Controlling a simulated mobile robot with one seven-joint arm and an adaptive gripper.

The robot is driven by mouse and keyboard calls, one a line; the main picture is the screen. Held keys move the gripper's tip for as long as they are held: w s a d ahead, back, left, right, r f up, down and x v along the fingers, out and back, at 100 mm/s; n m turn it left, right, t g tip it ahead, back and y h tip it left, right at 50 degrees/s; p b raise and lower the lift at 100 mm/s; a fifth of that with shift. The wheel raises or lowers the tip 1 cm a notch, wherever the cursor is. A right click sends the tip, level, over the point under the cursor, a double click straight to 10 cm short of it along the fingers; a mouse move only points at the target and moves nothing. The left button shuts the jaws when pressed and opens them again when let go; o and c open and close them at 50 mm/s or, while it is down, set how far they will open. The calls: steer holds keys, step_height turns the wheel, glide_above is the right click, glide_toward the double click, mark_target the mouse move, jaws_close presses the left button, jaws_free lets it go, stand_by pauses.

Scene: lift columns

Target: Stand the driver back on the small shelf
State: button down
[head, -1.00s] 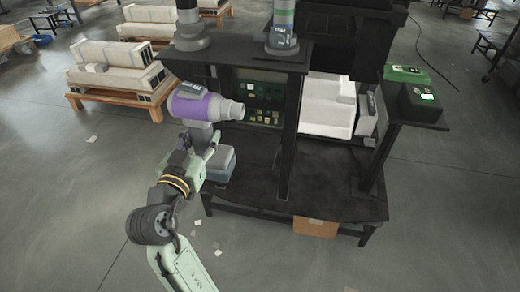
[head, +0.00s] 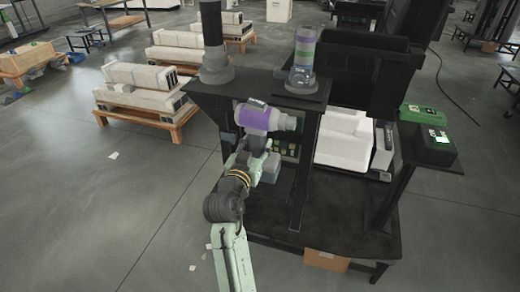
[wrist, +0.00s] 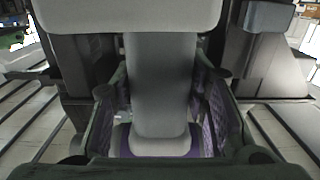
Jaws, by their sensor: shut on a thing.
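The driver (head: 260,117), purple and grey with a grey nose toward the right, is held in the air in front of the black workstation. Its grey handle (wrist: 160,85) fills the middle of the wrist view, between the fingers. My gripper (head: 250,160) is shut on the handle below the driver's body; its fingers also show in the wrist view (wrist: 162,110). A small black side shelf (head: 410,148) stands at the workstation's right, apart from the driver. A raised black top shelf (head: 250,90) is just behind the driver. I cannot tell which is the task's shelf.
The top shelf holds a dark column (head: 212,45) and a banded cylinder (head: 303,55). A green case (head: 420,114) and a black box (head: 428,145) occupy the side shelf. A white bin (head: 343,140) sits between the shelves. Grey floor is open at left.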

mark_target(260, 152)
steer(key=shift+w+d+r, duration=0.15)
steer(key=shift+w+r, duration=0.05)
steer(key=shift+w+d+f+p, duration=0.15)
steer(key=shift+w+f+p, duration=0.1)
steer(key=shift+f, duration=0.4)
steer(key=shift+w+d+f+p, duration=0.1)
steer(key=shift+d+f+p, duration=0.1)
steer(key=shift+f, duration=0.4)
steer(key=shift+a+f, duration=0.1)
steer(key=shift+f, duration=0.5)
steer(key=shift+f, duration=0.1)
steer(key=c, duration=1.4)
jaws_free()
steer(key=shift+f, duration=0.25)
steer(key=o, duration=0.5)
steer(key=shift+c, duration=0.2)
steer(key=shift+r, duration=0.1)
